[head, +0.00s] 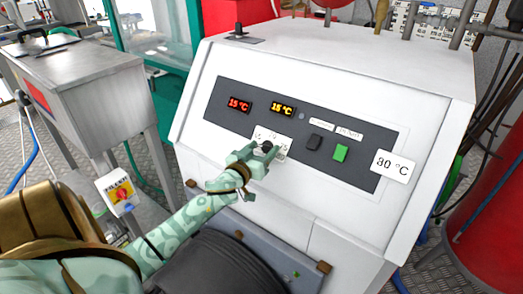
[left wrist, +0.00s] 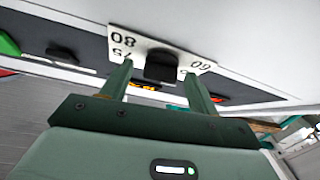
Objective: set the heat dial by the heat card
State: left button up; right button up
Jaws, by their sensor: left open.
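The heat dial is a black knob (head: 267,146) on a white scale plate (head: 283,152) on the dark panel of the white press cabinet. In the left wrist view the knob (left wrist: 160,67) stands between the two fingers, and the plate (left wrist: 185,60) shows numbers such as 80 and 75. My left gripper (head: 264,152) is open, with a finger on each side of the knob; I cannot tell if they touch it. The heat card (head: 393,166) reads 30 °C at the panel's right end. The red display (head: 239,105) and the yellow display (head: 282,108) both read 15 °C. My right gripper is not in view.
A black button (head: 314,142) and a green button (head: 340,152) sit right of the dial. A red cylinder (head: 490,200) stands at the right.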

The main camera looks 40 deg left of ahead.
pick_arm(q)
jog(key=c, duration=1)
